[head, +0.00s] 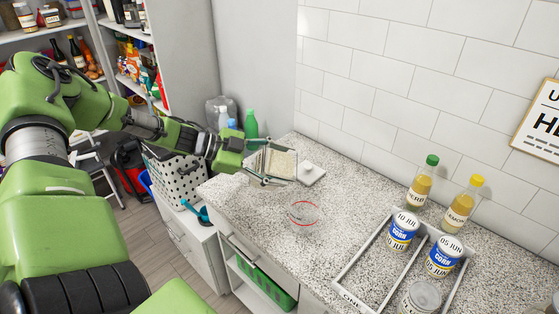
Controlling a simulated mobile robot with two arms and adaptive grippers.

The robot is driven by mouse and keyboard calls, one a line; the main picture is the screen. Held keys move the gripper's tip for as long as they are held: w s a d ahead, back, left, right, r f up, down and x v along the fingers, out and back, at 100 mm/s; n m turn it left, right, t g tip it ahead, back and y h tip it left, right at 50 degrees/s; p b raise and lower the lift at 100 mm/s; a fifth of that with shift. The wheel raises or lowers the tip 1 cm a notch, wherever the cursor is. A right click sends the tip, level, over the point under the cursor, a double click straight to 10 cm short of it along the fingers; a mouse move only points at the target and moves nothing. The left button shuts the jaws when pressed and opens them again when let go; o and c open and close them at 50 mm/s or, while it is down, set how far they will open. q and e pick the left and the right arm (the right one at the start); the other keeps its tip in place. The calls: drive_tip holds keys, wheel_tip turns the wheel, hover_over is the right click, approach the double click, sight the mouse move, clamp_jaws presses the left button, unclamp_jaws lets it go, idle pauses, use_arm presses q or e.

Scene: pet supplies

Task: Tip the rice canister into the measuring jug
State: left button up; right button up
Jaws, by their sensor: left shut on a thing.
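My left gripper (263,164) reaches in from the left over the counter and is shut on the rice canister (281,164), a clear box-shaped container with pale cream contents. The gripper's fingers cover part of it, and I cannot tell whether it is tilted or touches the counter. A white square lid (312,174) with a round knob shows just right of it. The measuring jug (303,214), clear with red at its rim, stands on the counter nearer the front edge, apart from the gripper. My right gripper is not in view.
A grey tray (357,269) at the lower right holds blue-labelled corn cans (404,231) and another can (420,298). A green bottle (251,124) stands beyond the counter's far left. The speckled counter (345,200) around the jug is clear.

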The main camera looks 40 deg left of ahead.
use_arm(q)
drive_tip(key=shift+w+p, duration=0.3)
drive_tip(key=shift+w, duration=0.05)
drive_tip(key=shift+s+d+y+p, duration=0.1)
drive_tip(key=shift+y+p, duration=0.2)
drive_tip(key=shift+p, duration=0.1)
drive_tip(key=shift+d+f+m+g+y+p, duration=0.1)
drive_tip(key=shift+m+g+y+p, duration=0.3)
drive_tip(key=shift+p, duration=0.4)
drive_tip(key=shift+d+m+y+p, duration=0.15)
drive_tip(key=shift+m+y+p, duration=0.25)
drive_tip(key=shift+y+p, duration=0.25)
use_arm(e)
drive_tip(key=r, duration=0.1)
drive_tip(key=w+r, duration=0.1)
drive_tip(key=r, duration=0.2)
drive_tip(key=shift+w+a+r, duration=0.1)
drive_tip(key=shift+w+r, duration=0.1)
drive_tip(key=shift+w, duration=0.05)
use_arm(q)
drive_tip(key=shift+d+y, duration=0.1)
drive_tip(key=shift+y, duration=0.25)
drive_tip(key=shift+m, duration=0.3)
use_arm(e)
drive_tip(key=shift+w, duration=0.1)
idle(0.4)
use_arm(q)
drive_tip(key=shift+d, duration=0.15)
idle(0.8)
